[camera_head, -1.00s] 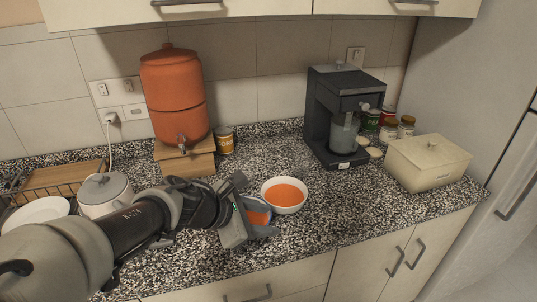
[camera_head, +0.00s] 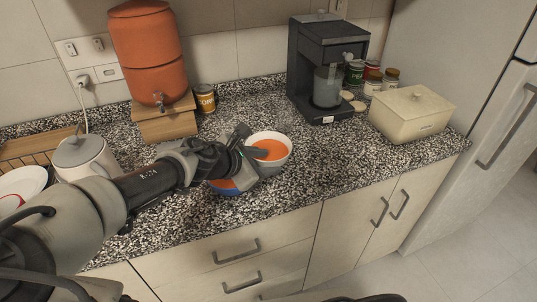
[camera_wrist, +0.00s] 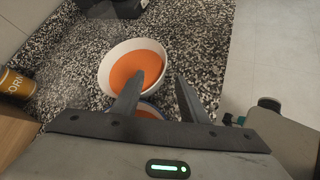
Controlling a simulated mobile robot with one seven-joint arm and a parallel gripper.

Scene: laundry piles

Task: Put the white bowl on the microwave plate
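The white bowl (camera_head: 284,162) holds orange contents and stands on the speckled counter; it also shows in the wrist view (camera_wrist: 106,80). My gripper (camera_head: 254,142) is open at the bowl's near-left side. In the wrist view, my gripper's fingers (camera_wrist: 159,77) are apart, one overlapping the inside of the bowl and the other beyond its rim. I cannot tell whether they touch it. A second bowl, blue outside with orange contents (camera_head: 228,187), is partly hidden under my gripper. No microwave or microwave plate is identifiable.
A coffee machine (camera_head: 312,70) and several jars stand behind right, beside a cream box (camera_head: 412,113). A terracotta dispenser (camera_head: 150,60) on a wooden stand and a yellow can (camera_head: 205,98) are behind left. A white pot (camera_head: 82,158) and a plate (camera_head: 30,178) are at left.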

